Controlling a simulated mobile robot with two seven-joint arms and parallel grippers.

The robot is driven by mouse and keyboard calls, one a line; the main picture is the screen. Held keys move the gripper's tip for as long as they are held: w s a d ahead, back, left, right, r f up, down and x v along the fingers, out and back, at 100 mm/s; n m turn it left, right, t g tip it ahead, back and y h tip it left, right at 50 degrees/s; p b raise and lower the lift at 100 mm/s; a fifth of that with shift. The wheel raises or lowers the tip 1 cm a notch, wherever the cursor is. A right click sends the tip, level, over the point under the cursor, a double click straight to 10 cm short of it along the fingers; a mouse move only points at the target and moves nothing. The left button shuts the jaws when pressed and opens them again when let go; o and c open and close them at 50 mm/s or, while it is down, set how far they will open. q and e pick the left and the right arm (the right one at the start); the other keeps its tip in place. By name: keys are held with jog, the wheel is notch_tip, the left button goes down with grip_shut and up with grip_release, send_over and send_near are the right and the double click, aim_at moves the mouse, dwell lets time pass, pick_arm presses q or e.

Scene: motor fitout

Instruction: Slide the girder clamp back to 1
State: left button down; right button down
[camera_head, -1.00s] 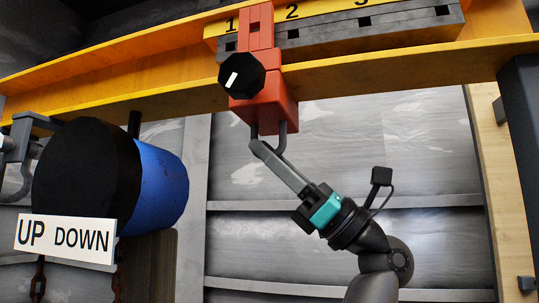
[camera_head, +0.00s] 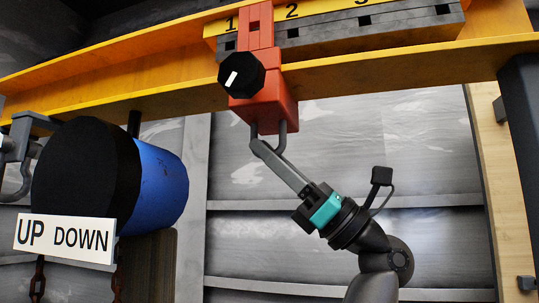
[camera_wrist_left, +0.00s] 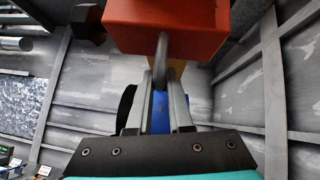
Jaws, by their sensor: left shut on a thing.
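The red girder clamp (camera_head: 268,108) hangs on the yellow girder (camera_head: 370,76), with its upper part between the 1 and 2 marks of the number strip (camera_head: 328,8). A black knob (camera_head: 241,76) with a white line is on its front. A grey loop handle (camera_head: 283,140) hangs under it. My left gripper (camera_head: 259,147) comes from below right and is shut on the handle. In the left wrist view the fingers (camera_wrist_left: 160,100) stand either side of the handle, under the red block (camera_wrist_left: 168,28). My right gripper is not in view.
A blue hoist motor (camera_head: 158,188) with a black end hangs left of the clamp. A white UP DOWN sign (camera_head: 64,239) is in front of it, with chains below. A dark post (camera_head: 519,140) stands at the right. A grey slotted rail (camera_head: 375,32) runs along the girder.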

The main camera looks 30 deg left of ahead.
pick_arm(q)
jog(key=shift+s+a+f, duration=0.1)
dwell(0.3)
jog(key=shift+s+a+b, duration=0.1)
jog(key=shift+a+b, duration=0.25)
jog(key=shift+a, duration=0.05)
jog(key=a, duration=0.2)
jog(key=s+a+b, duration=0.1)
jog(key=a, duration=0.1)
jog(key=c, duration=0.9)
grip_release()
jog(key=shift+s, duration=0.1)
jog(key=b+v, duration=0.5)
jog(key=v, duration=1)
jog(key=shift+d, duration=0.1)
